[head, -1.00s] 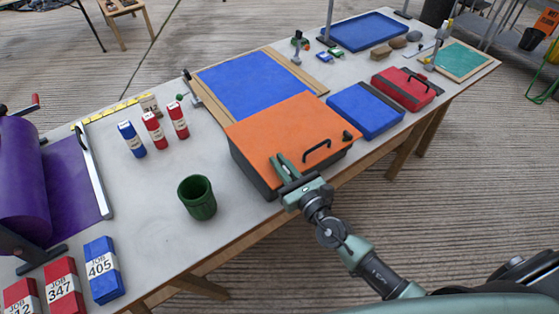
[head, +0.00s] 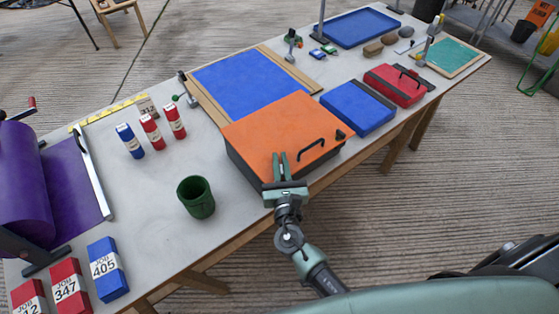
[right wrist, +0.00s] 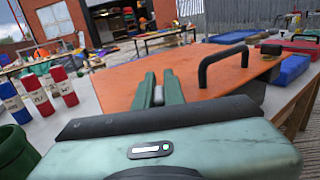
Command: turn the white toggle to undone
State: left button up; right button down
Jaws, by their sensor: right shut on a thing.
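An orange-lidded box (head: 275,130) with dark sides stands at the table's front edge. A black bar handle (head: 311,150) is on its lid, and it also shows in the right wrist view (right wrist: 222,62). My right gripper (head: 280,160) is at the front edge of the box, left of the handle. In the right wrist view its green fingers (right wrist: 160,88) are close together on a small whitish piece (right wrist: 158,96), which looks like the white toggle. The fingers hide most of it, so its setting cannot be told. My left gripper is not in view.
A green cup (head: 196,197) stands left of the box. A blue case (head: 357,110) and a red case (head: 396,85) lie to its right. A blue panel (head: 250,82) lies behind it. Red and blue bottles (head: 151,132) stand at the left.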

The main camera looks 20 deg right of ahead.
aim_at(282, 177)
jog(key=c, duration=1.5)
grip_release()
jog(key=s, duration=0.2)
jog(key=s+b, duration=0.1)
jog(key=s, duration=0.1)
jog(key=s+a, duration=0.1)
jog(key=s, duration=0.1)
jog(key=shift+s+a+f+b, duration=0.1)
jog(key=shift+s+b, duration=0.15)
jog(key=shift+b, duration=0.05)
jog(key=shift+s+a, duration=0.15)
jog(key=shift+s, duration=0.4)
jog(key=shift+o, duration=0.3)
